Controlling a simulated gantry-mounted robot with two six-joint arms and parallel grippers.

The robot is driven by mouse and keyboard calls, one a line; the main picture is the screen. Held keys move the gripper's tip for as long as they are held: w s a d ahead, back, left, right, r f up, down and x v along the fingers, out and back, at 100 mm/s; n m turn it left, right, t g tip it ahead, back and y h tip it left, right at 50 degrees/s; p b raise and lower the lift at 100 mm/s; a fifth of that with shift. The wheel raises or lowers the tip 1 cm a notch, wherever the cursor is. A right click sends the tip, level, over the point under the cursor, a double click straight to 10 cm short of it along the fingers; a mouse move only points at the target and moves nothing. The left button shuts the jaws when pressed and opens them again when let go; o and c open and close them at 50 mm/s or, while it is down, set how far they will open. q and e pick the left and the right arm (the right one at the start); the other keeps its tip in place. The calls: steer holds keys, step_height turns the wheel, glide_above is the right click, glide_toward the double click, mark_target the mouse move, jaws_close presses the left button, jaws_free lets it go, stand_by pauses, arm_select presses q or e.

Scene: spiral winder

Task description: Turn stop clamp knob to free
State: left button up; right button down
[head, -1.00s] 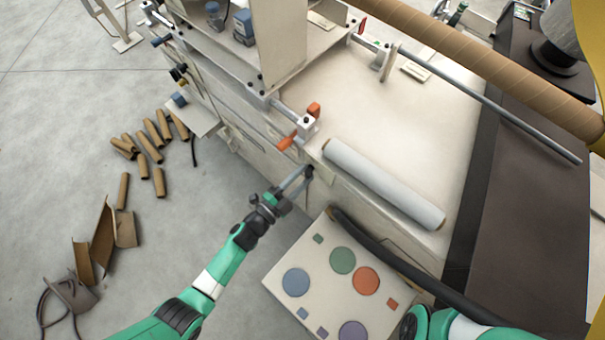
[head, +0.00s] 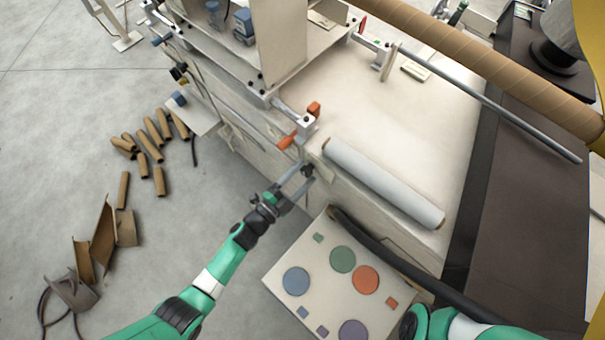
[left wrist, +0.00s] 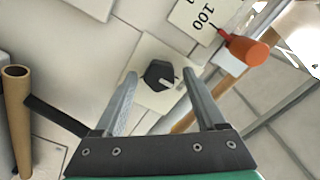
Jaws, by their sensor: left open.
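The stop clamp knob appears to be the black knob (left wrist: 159,75) with a pale pointer mark, on a light square plate (left wrist: 150,48) in the left wrist view. In the head view the dark knob (head: 307,171) is on the front face of the machine, at my left gripper's tips. My left gripper (head: 297,179) is open, its fingers apart and pointing at the knob. In the left wrist view the knob lies between and beyond the fingertips (left wrist: 160,78); I see no contact. My right gripper is out of view; only part of the right arm shows at the bottom.
An orange handle (head: 287,141) sits just above the knob, and also shows in the left wrist view (left wrist: 249,50). A white roll (head: 383,184) lies on the machine top. A panel with coloured discs (head: 320,255) stands below right. Cardboard tubes (head: 150,147) lie on the floor.

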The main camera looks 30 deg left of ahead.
arm_select(q)
steer(key=p+v, duration=0.3)
steer(key=v, duration=0.8)
steer(key=shift+s+p, duration=0.3)
steer(key=shift+p, duration=0.05)
steer(key=shift+r, duration=0.1)
